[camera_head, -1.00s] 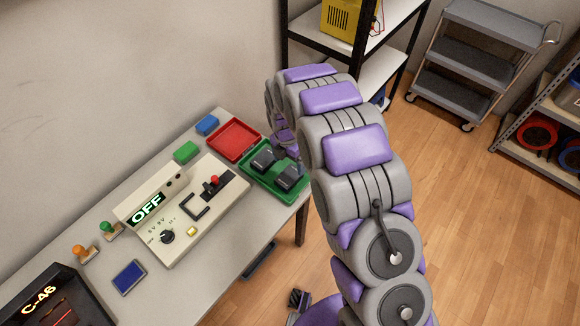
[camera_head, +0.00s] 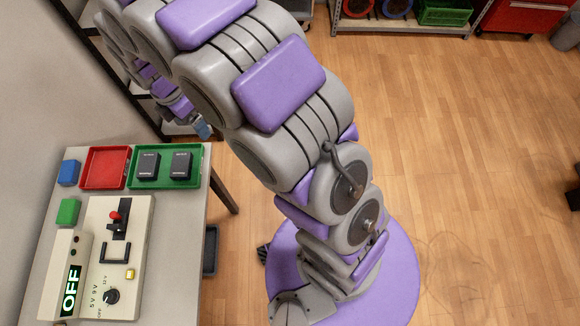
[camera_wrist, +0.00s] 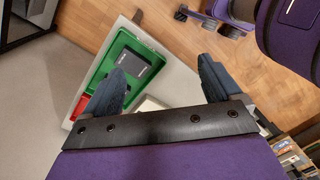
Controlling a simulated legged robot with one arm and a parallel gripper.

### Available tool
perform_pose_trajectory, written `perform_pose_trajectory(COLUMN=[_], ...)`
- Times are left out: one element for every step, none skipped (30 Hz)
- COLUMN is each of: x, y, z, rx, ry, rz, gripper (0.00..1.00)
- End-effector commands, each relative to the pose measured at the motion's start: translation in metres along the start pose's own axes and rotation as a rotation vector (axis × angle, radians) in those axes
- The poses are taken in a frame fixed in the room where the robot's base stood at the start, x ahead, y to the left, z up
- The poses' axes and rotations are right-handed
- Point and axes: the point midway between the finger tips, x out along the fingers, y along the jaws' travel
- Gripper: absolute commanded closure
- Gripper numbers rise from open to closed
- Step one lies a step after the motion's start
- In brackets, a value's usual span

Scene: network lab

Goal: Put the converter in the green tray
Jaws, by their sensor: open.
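Two black boxes with pale lettering, the left one (camera_head: 148,165) and the right one (camera_head: 181,166), lie side by side in the green tray (camera_head: 165,185); either could be the converter. They are apart from my gripper. My gripper (camera_head: 203,128) shows partly in the head view, raised beyond the tray's far right corner. In the wrist view, my gripper (camera_wrist: 165,87) has its two fingers wide apart with nothing between them. The green tray (camera_wrist: 99,73) shows there beyond the left finger, with one dark box (camera_wrist: 132,57) visible; the finger hides part of the tray.
An empty red tray (camera_head: 105,168) adjoins the green tray. A black-framed shelf (camera_head: 150,110) stands beyond the table. Open wooden floor (camera_head: 440,150) lies to the right.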

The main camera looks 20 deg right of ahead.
Motion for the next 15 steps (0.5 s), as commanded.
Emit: perform_pose_trajectory(x=[-0.014, -0.02, -0.028, -0.033, -0.039, -0.046, -0.049, -0.054, -0.06, -0.064, -0.067, -0.071, -0.074, -0.077, -0.08], y=[-0.017, -0.027, -0.041, -0.051, -0.061, -0.075, -0.087, -0.098, -0.112, -0.124, -0.136, -0.151, -0.162, -0.173, -0.189], z=[0.011, 0.017, 0.024, 0.028, 0.033, 0.038, 0.041, 0.045, 0.049, 0.051, 0.054, 0.056, 0.058, 0.06, 0.061], rx=[0.101, 0.165, 0.247, 0.309, 0.371, 0.454, 0.516, 0.577, 0.66, 0.722, 0.784, 0.866, 0.929, 0.989, 1.072], ry=[0.004, 0.006, 0.008, 0.01, 0.012, 0.014, 0.015, 0.016, 0.018, 0.019, 0.02, 0.021, 0.022, 0.024, 0.024], rz=[0.002, -0.002, -0.004, -0.007, -0.008, -0.013, -0.019, -0.021, -0.025, -0.031, -0.035, -0.041, -0.044, -0.045, -0.053], gripper=[0.09, 0.09, 0.09, 0.09, 0.09, 0.09, 0.09, 0.09, 0.09, 0.09, 0.09, 0.09, 0.09, 0.09, 0.09])
